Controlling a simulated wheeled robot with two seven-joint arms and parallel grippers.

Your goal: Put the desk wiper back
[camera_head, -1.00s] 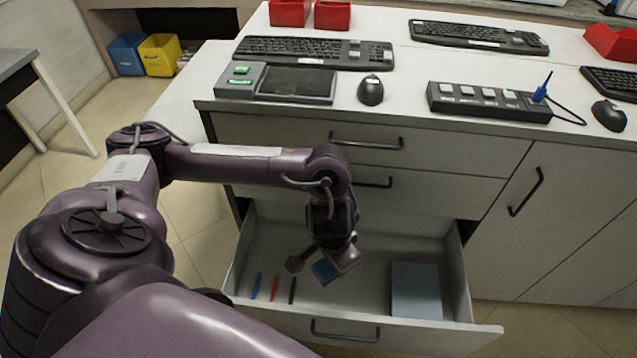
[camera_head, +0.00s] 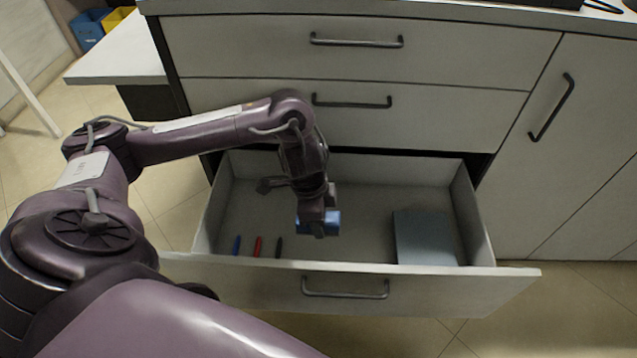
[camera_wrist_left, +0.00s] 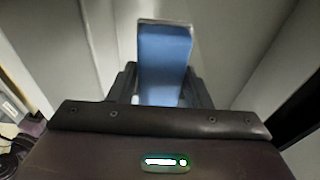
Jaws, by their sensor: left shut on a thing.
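A blue desk wiper (camera_head: 319,223) is held in my left gripper (camera_head: 318,208), over the open bottom drawer (camera_head: 370,292). In the left wrist view the wiper (camera_wrist_left: 165,60) stands out between the two dark fingers of the gripper (camera_wrist_left: 165,90), which are shut on it. It has a blue body with a pale end. The drawer floor lies below it; I cannot tell the exact gap. My right gripper is not in view.
In the drawer, a blue, a red and a black pen (camera_head: 258,246) lie at the left front. A grey-blue flat box or book (camera_head: 425,238) lies at the right. The drawer's middle is clear. Two closed drawers (camera_head: 355,102) are above.

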